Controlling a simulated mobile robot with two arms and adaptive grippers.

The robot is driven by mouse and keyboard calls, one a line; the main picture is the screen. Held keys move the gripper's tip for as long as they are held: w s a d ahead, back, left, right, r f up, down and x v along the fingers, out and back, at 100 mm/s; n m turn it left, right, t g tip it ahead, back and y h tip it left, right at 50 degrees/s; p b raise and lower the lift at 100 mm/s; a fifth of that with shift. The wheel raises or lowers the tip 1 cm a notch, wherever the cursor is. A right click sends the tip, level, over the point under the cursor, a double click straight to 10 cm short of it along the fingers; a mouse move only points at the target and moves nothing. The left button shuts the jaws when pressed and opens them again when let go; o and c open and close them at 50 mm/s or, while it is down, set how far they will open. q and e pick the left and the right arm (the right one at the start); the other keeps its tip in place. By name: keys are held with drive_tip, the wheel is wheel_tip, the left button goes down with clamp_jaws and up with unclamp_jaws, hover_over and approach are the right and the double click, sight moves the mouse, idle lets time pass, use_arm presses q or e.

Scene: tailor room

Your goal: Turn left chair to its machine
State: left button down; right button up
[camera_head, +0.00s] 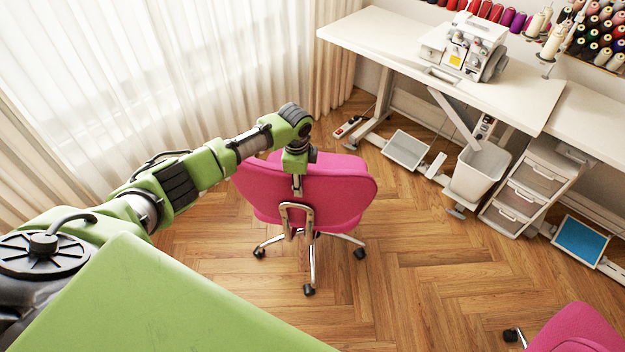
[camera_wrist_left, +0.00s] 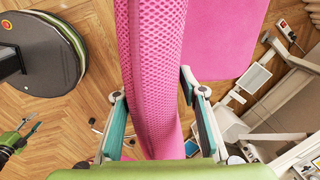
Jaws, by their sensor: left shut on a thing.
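The left chair (camera_head: 345,190) is pink with a chrome five-star base on casters, standing on the floor in the middle of the head view. Its backrest is toward me and its seat is mostly hidden behind it. My left gripper (camera_head: 297,170) is at the top edge of the backrest. In the left wrist view the pink mesh backrest (camera_wrist_left: 150,60) runs between the two fingers of the left gripper (camera_wrist_left: 155,118), and the seat (camera_wrist_left: 225,35) shows beyond. The sewing machine (camera_head: 467,48) is white and stands on the white table (camera_head: 375,35) at the upper right. My right gripper is not seen in the head view.
A white bin (camera_head: 478,172) and a drawer unit (camera_head: 530,190) stand under the table. A foot pedal (camera_head: 405,150) and a power strip (camera_head: 348,127) lie on the floor. Another pink chair (camera_head: 575,332) is at the lower right. Wooden floor (camera_head: 420,240) is clear between the chairs. Curtains hang at left.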

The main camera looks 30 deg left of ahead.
use_arm(q)
drive_tip(key=shift+s+a+m, duration=0.15)
drive_tip(key=shift+a+m, duration=0.25)
drive_tip(key=shift+a, duration=0.25)
drive_tip(key=shift+r, duration=0.1)
drive_tip(key=c, duration=1.3)
unclamp_jaws()
drive_tip(key=shift+o, duration=0.2)
drive_tip(key=r, duration=0.7)
drive_tip(key=s+r, duration=0.1)
drive_tip(key=r, duration=0.3)
drive_tip(key=shift+s+d+r, duration=0.1)
drive_tip(key=shift+d+r, duration=0.15)
drive_tip(key=shift+r, duration=0.1)
drive_tip(key=shift+s+f, duration=0.1)
